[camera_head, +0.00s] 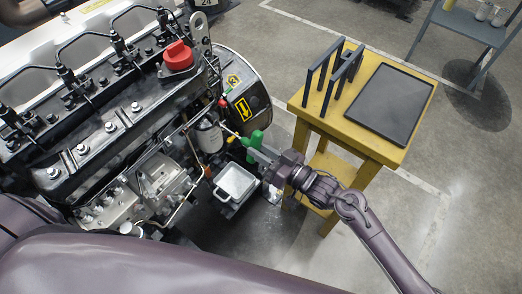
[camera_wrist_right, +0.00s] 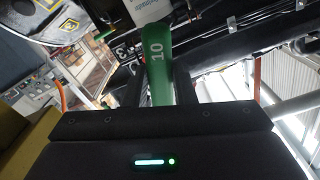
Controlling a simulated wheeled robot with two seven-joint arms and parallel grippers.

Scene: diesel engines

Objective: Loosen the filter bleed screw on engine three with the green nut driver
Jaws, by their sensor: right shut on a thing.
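The engine (camera_head: 110,130) fills the left of the head view, with a 3 on its yellow-marked end plate (camera_head: 243,108). The green nut driver (camera_head: 255,141) is in my right gripper (camera_head: 262,154), beside the engine's filter (camera_head: 208,136). Its thin shaft points left, toward the top of the filter. In the right wrist view the green handle (camera_wrist_right: 157,62), marked 10, stands between the two dark fingers. The bleed screw is too small to make out, so I cannot tell whether the driver tip touches it. My left gripper is not in view.
A white tray (camera_head: 235,195) sits below the filter, under the driver. A yellow table (camera_head: 308,116) with a dark rack (camera_head: 333,76) and a black mat (camera_head: 390,103) stands right of my right gripper. A grey stand (camera_head: 470,24) is farther back. Open floor lies right.

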